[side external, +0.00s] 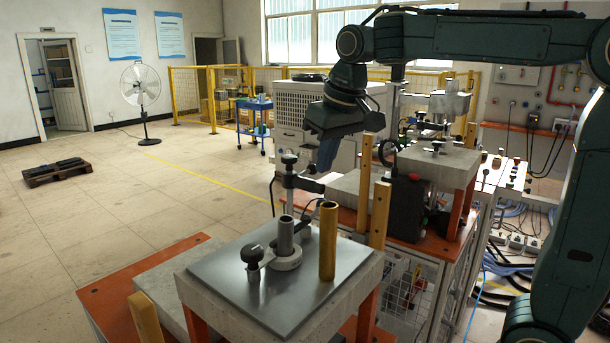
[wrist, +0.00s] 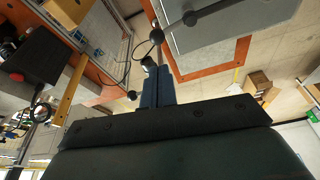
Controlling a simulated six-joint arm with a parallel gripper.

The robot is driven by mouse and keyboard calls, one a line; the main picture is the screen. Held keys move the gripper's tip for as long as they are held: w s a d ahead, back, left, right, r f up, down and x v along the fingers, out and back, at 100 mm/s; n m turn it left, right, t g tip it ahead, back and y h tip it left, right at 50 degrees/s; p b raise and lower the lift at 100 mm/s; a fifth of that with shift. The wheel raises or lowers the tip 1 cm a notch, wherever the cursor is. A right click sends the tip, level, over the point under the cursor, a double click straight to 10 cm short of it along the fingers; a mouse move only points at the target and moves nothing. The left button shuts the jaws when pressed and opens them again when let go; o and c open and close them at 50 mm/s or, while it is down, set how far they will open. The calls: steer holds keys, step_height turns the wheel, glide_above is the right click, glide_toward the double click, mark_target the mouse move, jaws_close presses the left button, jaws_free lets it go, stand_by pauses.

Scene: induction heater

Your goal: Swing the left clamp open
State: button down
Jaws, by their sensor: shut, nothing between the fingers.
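The likely left clamp (side external: 289,185) is a grey upright post with a dark knob on top and a black-gripped handle (side external: 310,185) pointing right. It rises behind the metal-topped table in the side view. My gripper (side external: 323,166) hangs from above just to the right of the post, its blue fingers pointing down, close to the handle. Whether they touch it I cannot tell. In the wrist view my gripper (wrist: 157,72) shows its blue fingers together and empty. A grey rod (wrist: 164,45) with dark knobs around it lies just beyond the fingertips.
The metal-topped table (side external: 225,285) carries a grey cylinder (side external: 286,235), a brass-coloured tube (side external: 328,245) and a black knob (side external: 251,255). Yellow posts (side external: 380,215) and a black box (side external: 405,208) stand right of my gripper. A second fixture table (side external: 455,165) is behind.

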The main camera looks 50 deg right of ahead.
mark_target(301, 221)
steer(key=x, duration=0.8)
steer(key=shift+s+d+f+m, duration=0.1)
steer(key=shift+s+m, duration=0.3)
steer(key=shift+m, duration=0.2)
stand_by(0.5)
steer(key=shift+s+m+h, duration=0.4)
steer(key=shift+m, duration=0.3)
steer(key=s+m, duration=0.1)
steer(key=m, duration=0.2)
steer(key=s+a+m+g+h, duration=0.1)
steer(key=s+m, duration=0.1)
steer(key=m, duration=0.1)
steer(key=s+m+g+h, duration=0.1)
steer(key=s+m, duration=0.1)
steer(key=m, duration=0.1)
steer(key=shift+a+m, duration=0.35)
steer(key=shift+m, duration=0.05)
steer(key=shift+s+a, duration=0.15)
steer(key=shift+s, duration=0.05)
steer(key=shift+s+a, duration=0.1)
steer(key=shift+a, duration=0.1)
